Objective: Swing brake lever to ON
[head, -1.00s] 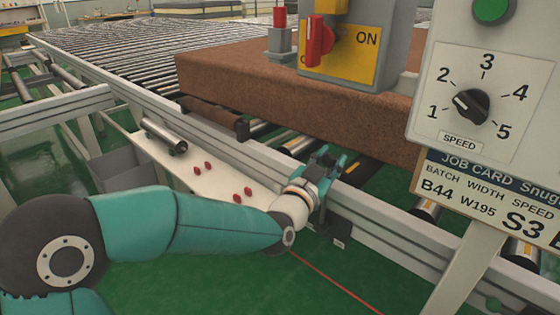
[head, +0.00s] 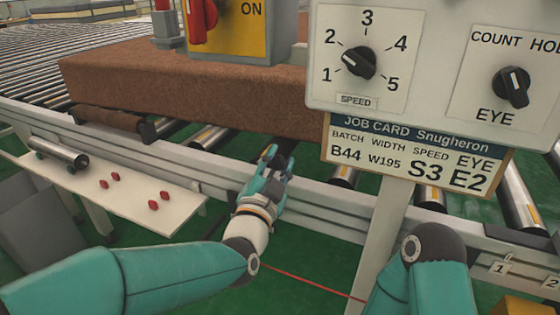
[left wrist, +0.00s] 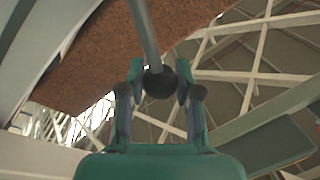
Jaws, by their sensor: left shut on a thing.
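The brake lever shows in the left wrist view as a grey rod (left wrist: 145,35) ending in a round black knob (left wrist: 159,83). My left gripper (left wrist: 157,82) is shut on that knob, with a finger on each side of it. In the head view my left gripper (head: 275,160) is at the near rail of the roller conveyor, in front of the brown mattress block; the lever itself is hidden there.
A brown block (head: 190,95) lies on the roller conveyor (head: 40,65). A control panel (head: 430,90) with SPEED and EYE knobs stands on a post (head: 385,225), with a job card (head: 415,155) below. A white shelf (head: 125,195) carries small red pieces and a metal roller.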

